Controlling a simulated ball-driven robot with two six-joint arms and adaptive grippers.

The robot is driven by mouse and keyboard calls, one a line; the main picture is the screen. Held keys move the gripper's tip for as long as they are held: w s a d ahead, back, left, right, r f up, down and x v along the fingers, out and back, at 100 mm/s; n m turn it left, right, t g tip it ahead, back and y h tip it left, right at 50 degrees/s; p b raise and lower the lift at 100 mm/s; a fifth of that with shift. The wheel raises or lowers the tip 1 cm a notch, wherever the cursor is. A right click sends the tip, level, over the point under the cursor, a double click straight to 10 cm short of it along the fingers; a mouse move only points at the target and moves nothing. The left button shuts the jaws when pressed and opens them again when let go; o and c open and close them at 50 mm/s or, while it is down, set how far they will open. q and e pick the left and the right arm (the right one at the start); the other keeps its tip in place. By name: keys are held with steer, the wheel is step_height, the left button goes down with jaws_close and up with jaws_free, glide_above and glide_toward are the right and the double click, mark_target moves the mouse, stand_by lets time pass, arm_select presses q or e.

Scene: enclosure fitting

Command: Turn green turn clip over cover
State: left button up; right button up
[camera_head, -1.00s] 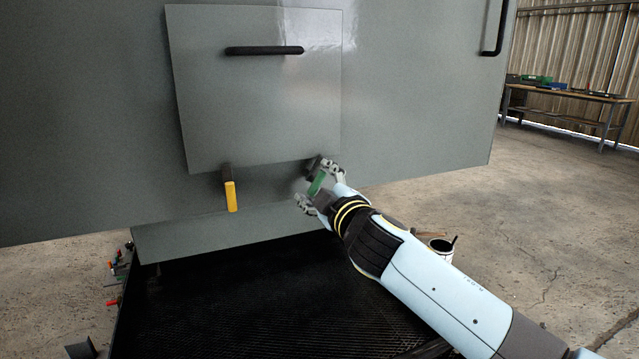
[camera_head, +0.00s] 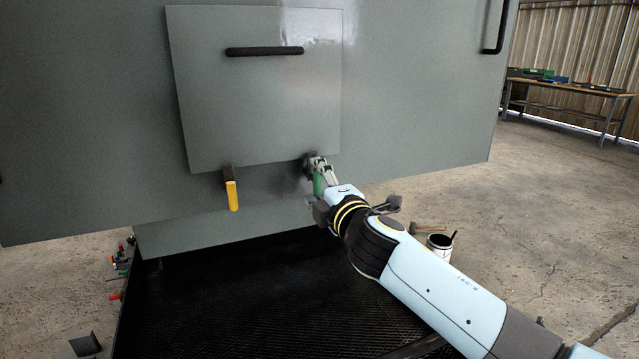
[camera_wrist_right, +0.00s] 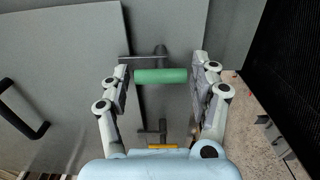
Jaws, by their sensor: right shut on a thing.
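The grey cover (camera_head: 255,110) lies against the big grey enclosure and has a black bar handle (camera_head: 264,51). The green turn clip (camera_head: 318,185) is at the cover's lower right corner, partly hidden by my right gripper. In the right wrist view its green grip (camera_wrist_right: 160,76) lies between my two fingers, one at each end. My right gripper (camera_head: 320,180) is shut on it. A yellow turn clip (camera_head: 232,195) points down at the cover's lower edge. My left gripper is out of view.
A black mesh tray (camera_head: 270,300) lies below the enclosure. A can (camera_head: 439,246) stands on the floor right of the tray, behind my arm. A workbench (camera_head: 575,90) stands far right. Small coloured items lie left of the tray. The floor at right is mostly clear.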

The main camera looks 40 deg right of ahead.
steer(key=shift+f, duration=0.15)
steer(key=o, duration=1.2)
steer(key=shift+s, duration=0.1)
steer(key=v, duration=1.1)
steer(key=shift+s+a, duration=0.2)
steer(key=shift+s, duration=0.2)
